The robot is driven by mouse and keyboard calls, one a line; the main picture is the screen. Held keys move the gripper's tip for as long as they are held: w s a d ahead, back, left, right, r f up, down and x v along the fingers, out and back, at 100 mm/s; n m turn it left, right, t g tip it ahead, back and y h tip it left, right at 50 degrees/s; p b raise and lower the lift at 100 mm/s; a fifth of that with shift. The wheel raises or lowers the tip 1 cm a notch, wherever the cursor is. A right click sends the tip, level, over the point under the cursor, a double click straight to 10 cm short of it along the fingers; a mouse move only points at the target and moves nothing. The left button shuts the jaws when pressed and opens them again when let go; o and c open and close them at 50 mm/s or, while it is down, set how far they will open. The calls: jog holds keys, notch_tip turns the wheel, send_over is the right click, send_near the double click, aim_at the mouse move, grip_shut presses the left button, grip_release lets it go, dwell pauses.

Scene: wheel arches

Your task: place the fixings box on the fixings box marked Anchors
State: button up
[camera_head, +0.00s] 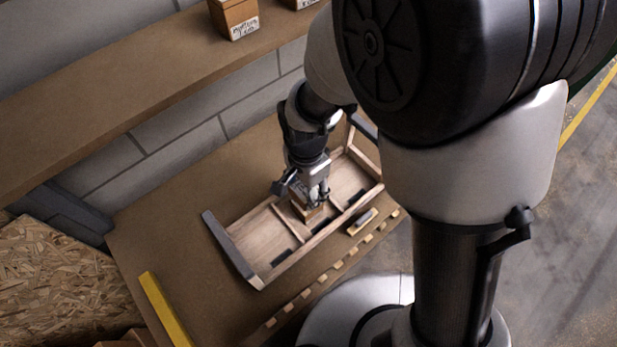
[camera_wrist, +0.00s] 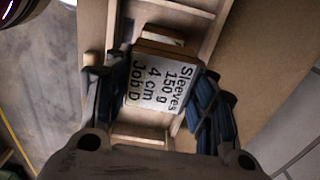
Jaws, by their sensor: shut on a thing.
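My gripper (camera_head: 315,197) points down into a long wooden tray (camera_head: 238,226) with dividers and dark end pieces. In the wrist view my gripper (camera_wrist: 155,88) is shut on a small wooden fixings box (camera_wrist: 155,85). Its white label reads "Sleeves 150 g 4 cm Job D". In the head view part of the held box (camera_head: 308,214) shows below the fingers, at the tray's middle. I cannot tell whether it touches the tray or something beneath. A wooden edge (camera_wrist: 160,34) shows just beyond it in the wrist view. No label reading "Anchors" is legible in either view.
A shelf (camera_head: 120,90) above the bench (camera_head: 180,200) carries a labelled wooden box (camera_head: 236,18) and part of another (camera_head: 303,3). A small block (camera_head: 362,221) lies in front of the tray. A yellow bar (camera_head: 166,310) lies at the bench's left.

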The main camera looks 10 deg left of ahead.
aim_at(307, 195)
jog(key=shift+f+b, duration=0.45)
jog(key=shift+f, duration=1.3)
jog(key=shift+f, duration=0.2)
jog(key=o, duration=1.1)
jog(key=shift+r, duration=0.15)
